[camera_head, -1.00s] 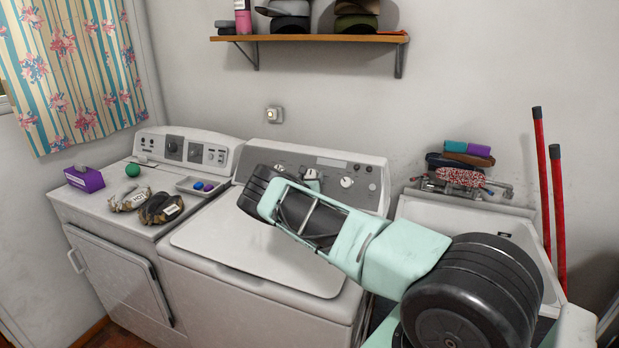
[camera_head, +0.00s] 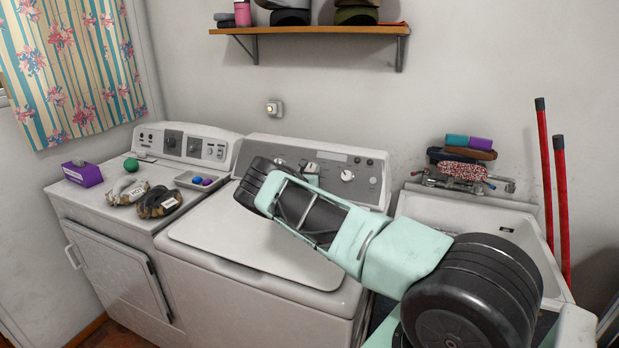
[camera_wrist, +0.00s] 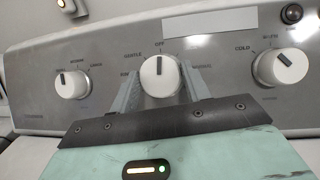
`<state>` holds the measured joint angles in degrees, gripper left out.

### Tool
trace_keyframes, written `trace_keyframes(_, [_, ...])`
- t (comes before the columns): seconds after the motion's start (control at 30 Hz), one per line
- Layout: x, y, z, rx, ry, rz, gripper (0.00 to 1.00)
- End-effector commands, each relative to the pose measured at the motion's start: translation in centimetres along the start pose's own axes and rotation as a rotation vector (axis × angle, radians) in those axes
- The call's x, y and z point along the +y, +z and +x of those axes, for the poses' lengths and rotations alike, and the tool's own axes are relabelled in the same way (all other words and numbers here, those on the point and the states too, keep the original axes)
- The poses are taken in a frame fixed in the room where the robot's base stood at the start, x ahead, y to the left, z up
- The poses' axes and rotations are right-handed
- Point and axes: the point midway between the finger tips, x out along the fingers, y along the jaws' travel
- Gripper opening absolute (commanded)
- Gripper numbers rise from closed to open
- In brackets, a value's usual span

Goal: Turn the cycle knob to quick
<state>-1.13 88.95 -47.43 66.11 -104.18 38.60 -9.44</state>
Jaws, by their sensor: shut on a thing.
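The cycle knob (camera_wrist: 159,78) is a round white dial in the middle of the washer's grey panel (camera_wrist: 219,55) in the wrist view. Its dark pointer mark points up to OFF. GENTLE is printed at its upper left, and a label that looks like NORMAL is at its right, partly behind a finger. Another label at lower left is too small and covered to read. My gripper (camera_wrist: 160,82) is shut on the knob, one finger on each side. In the head view my gripper (camera_head: 311,171) is at the panel, and the wrist hides part of it.
A second knob (camera_wrist: 71,84) is left of the cycle knob, and a temperature knob (camera_wrist: 281,67) is close on the right. The washer lid (camera_head: 250,240) below is clear.

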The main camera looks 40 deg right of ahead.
Motion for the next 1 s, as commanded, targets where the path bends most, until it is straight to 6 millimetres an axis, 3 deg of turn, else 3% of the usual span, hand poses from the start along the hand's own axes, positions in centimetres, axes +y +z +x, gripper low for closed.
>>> trace_keyframes(0.07, [0.21,-0.77,0.00,-0.007,-0.028,0.050,0.24])
trace_keyframes(0.5, [0.42,-0.63,0.03,-0.025,-0.200,0.335,0.24])
trace_keyframes(1.0, [0.48,-0.01,0.03,-0.033,-0.298,0.490,0.24])
